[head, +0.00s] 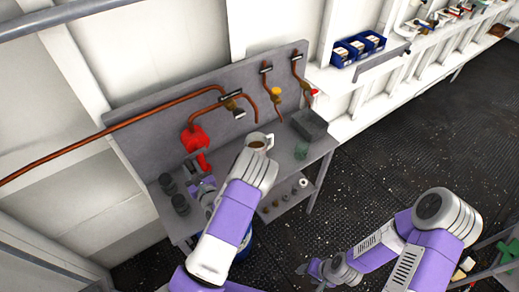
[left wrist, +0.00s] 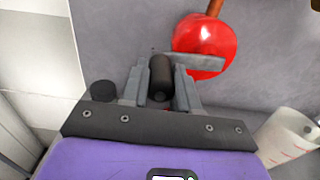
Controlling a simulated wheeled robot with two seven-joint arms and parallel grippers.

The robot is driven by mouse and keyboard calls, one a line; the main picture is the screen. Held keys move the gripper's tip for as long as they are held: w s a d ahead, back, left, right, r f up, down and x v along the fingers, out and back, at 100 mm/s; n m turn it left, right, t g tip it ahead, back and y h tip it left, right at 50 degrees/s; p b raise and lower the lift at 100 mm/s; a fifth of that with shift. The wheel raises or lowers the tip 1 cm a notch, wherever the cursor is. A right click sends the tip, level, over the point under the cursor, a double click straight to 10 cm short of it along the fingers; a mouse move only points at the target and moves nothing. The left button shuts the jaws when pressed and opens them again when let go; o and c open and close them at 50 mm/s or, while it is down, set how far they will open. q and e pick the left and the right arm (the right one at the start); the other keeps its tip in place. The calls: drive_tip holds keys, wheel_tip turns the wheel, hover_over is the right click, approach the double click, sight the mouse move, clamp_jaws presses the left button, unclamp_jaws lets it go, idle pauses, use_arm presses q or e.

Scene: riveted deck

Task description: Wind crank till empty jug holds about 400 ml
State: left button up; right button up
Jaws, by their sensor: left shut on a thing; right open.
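A red pump (head: 194,138) is mounted at the grey bench's back panel, with a copper pipe on it. It also shows in the left wrist view (left wrist: 204,45), with a grey crank arm (left wrist: 205,62) and a black crank handle (left wrist: 160,76). My left gripper (head: 197,166) is shut on the black handle, which sits between its fingers. A white jug (head: 259,138) stands on the bench right of the pump, near a copper pipe end; brown shows inside it. Its side with red marks shows in the left wrist view (left wrist: 290,138); the level cannot be read. My right gripper (head: 322,271) is open and empty, low over the floor.
Dark jars (head: 180,204) stand at the bench's left end. A green cup (head: 301,151) and a grey box (head: 309,124) stand right of the jug. Small items sit on the lower shelf (head: 272,208). Blue bins (head: 358,48) are on the wall ledge. The dark floor at right is mostly clear.

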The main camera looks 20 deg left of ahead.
use_arm(q)
drive_tip(key=shift+s+a, duration=0.15)
drive_tip(key=shift+a, duration=0.05)
idle(0.3)
drive_tip(key=o, duration=1.7)
drive_tip(key=shift+d, duration=0.1)
drive_tip(key=shift+p+v, duration=0.4)
drive_tip(key=shift+v, duration=1.75)
drive_tip(key=v, duration=0.4)
drive_tip(key=shift+s+d, duration=0.15)
drive_tip(key=shift+d, duration=0.15)
